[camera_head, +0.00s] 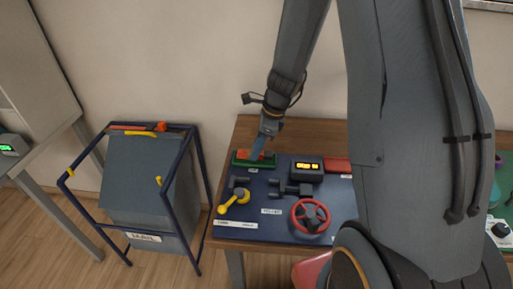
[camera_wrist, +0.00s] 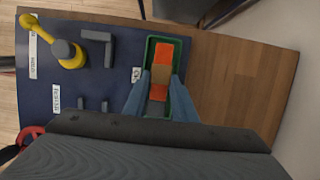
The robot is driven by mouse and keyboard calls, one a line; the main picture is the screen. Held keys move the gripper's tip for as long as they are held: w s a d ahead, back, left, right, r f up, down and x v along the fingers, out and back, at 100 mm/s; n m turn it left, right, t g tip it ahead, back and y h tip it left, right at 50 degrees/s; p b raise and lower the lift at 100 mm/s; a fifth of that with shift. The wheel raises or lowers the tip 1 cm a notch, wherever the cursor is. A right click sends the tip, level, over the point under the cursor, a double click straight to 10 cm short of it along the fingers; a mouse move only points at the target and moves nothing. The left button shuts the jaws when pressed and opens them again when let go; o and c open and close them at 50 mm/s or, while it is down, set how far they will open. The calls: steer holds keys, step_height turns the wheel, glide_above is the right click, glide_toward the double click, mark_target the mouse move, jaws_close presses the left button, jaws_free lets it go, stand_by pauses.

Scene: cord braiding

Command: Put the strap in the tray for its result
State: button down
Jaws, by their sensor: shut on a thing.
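The strap (camera_wrist: 165,53) is orange with a brown band across its middle. In the wrist view it lies lengthwise inside the walls of a green tray (camera_wrist: 149,52), with a small label beside it. My gripper (camera_wrist: 159,88) is shut on the strap, its blue fingers on either side of the strap's near part and down at the tray. In the head view the green tray (camera_head: 240,164) stands at the back left of the work mat, and my gripper (camera_head: 258,154) reaches into it from above. A red tray (camera_head: 338,165) stands further right, partly hidden by my arm.
A dark meter (camera_head: 307,169) with a lit display stands between the trays. A red handwheel (camera_head: 311,216), a grey clamp (camera_head: 291,188) and a yellow lever (camera_head: 234,201) are on the blue mat. A blue-framed bin (camera_head: 150,185) stands left of the table.

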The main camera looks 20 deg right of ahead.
steer(key=shift+f, duration=0.35)
steer(key=c, duration=1.5)
jaws_free()
steer(key=shift+o, duration=0.2)
steer(key=shift+r, duration=0.1)
